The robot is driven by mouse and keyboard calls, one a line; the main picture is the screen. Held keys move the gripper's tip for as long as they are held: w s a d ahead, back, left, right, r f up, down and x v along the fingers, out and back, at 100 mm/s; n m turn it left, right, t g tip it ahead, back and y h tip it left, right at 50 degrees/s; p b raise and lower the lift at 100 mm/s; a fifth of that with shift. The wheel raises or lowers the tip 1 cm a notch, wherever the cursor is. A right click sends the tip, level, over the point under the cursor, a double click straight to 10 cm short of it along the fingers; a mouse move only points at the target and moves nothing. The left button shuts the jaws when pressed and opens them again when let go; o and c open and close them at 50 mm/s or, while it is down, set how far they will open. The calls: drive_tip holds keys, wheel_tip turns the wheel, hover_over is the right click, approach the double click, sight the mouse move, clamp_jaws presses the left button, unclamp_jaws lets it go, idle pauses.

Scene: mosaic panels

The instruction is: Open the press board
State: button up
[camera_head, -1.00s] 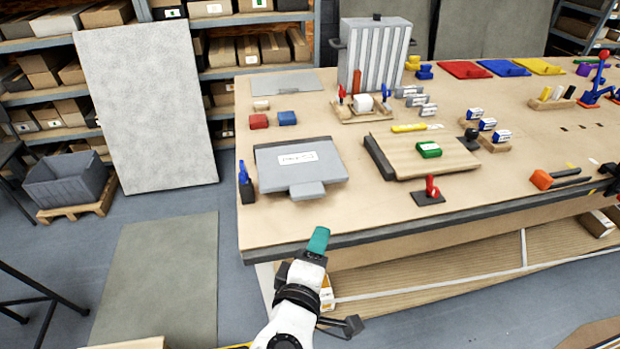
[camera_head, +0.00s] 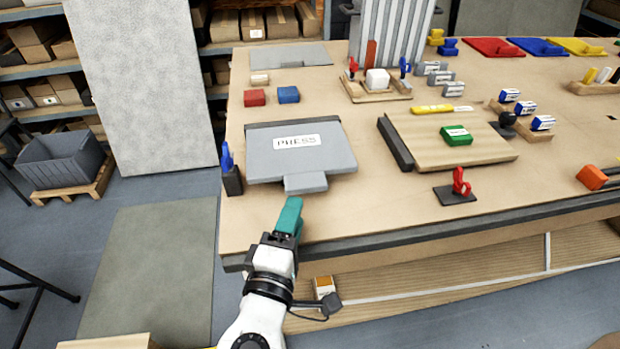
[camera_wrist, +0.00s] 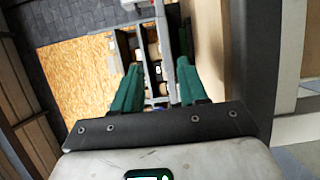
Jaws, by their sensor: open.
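The press board (camera_head: 262,155) is a flat grey panel labelled PRESS, lying closed on the table near its front left corner. A grey tab (camera_head: 305,183) sticks out from its front edge toward me. My gripper (camera_head: 289,216) has teal fingers and is just in front of the tab in the head view, seemingly apart from it. In the wrist view my gripper (camera_wrist: 155,88) is open, with nothing between the fingers. The press board is not recognisable in the wrist view.
A blue clamp-like piece (camera_head: 230,170) stands left of the press board. A wooden board (camera_head: 440,140) with a green block (camera_head: 456,135) lies to its right, with a red toggle (camera_head: 460,186) before it. Red and blue blocks (camera_head: 288,94) lie behind. The table's dark front edge (camera_head: 400,236) runs below.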

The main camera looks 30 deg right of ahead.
sight(309, 175)
drive_tip(key=shift+w+d+f, duration=0.2)
drive_tip(key=shift+w+f, duration=0.05)
drive_tip(key=shift+f, duration=0.25)
drive_tip(key=p+x, duration=0.1)
drive_tip(key=x, duration=0.9)
drive_tip(key=shift+w+d, duration=0.2)
drive_tip(key=shift+w, duration=0.05)
drive_tip(key=shift+c, duration=0.2)
clamp_jaws()
